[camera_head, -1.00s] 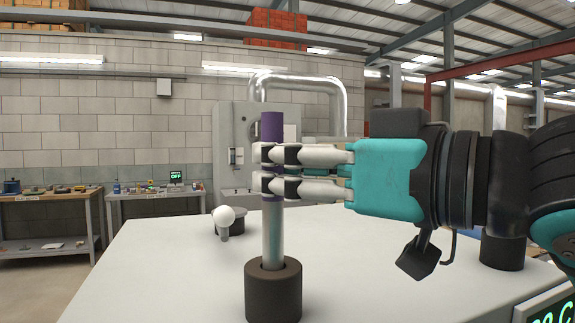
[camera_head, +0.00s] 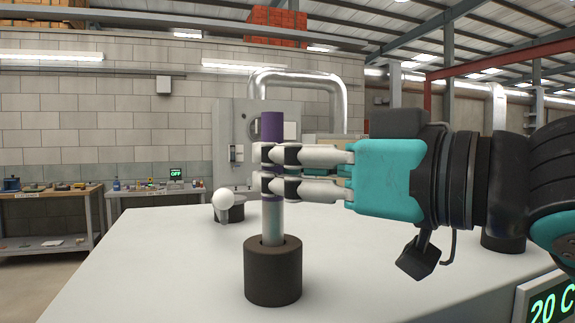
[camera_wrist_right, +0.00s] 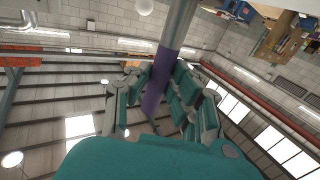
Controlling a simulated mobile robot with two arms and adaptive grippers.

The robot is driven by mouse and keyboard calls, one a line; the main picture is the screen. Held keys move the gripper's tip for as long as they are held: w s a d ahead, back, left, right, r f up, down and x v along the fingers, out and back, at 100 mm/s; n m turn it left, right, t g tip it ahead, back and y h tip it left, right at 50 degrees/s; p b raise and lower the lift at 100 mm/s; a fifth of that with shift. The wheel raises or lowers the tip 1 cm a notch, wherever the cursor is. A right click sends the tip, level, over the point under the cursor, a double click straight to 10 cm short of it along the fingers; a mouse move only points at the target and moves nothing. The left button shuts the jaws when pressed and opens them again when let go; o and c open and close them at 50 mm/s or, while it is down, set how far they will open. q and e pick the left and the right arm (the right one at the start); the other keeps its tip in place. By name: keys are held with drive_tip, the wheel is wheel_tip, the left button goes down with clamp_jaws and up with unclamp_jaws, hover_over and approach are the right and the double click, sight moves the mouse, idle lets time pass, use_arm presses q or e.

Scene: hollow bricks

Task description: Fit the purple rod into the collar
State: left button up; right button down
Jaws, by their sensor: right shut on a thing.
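The rod (camera_head: 272,126) is upright, purple above and silver below. My right gripper (camera_head: 272,171) reaches in from the right and is shut on its purple part. The rod's silver lower end goes down into the top opening of the dark round collar (camera_head: 273,278), which stands on the white table; the end is hidden inside. The right wrist view shows the purple part (camera_wrist_right: 158,90) between the fingers, with the silver part running on beyond them. The collar cannot be made out there. My left gripper is not in view.
A white ball (camera_head: 223,199) sits by a dark round piece (camera_head: 234,214) on the white table (camera_head: 160,260), left of and behind the collar. Another dark cylinder (camera_head: 503,243) stands at the right, partly behind my arm. The table left of the collar is clear.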

drive_tip(key=shift+f+b, duration=0.6)
drive_tip(key=shift+f, duration=0.1)
drive_tip(key=c, duration=1.1)
unclamp_jaws()
drive_tip(key=v, duration=1.2)
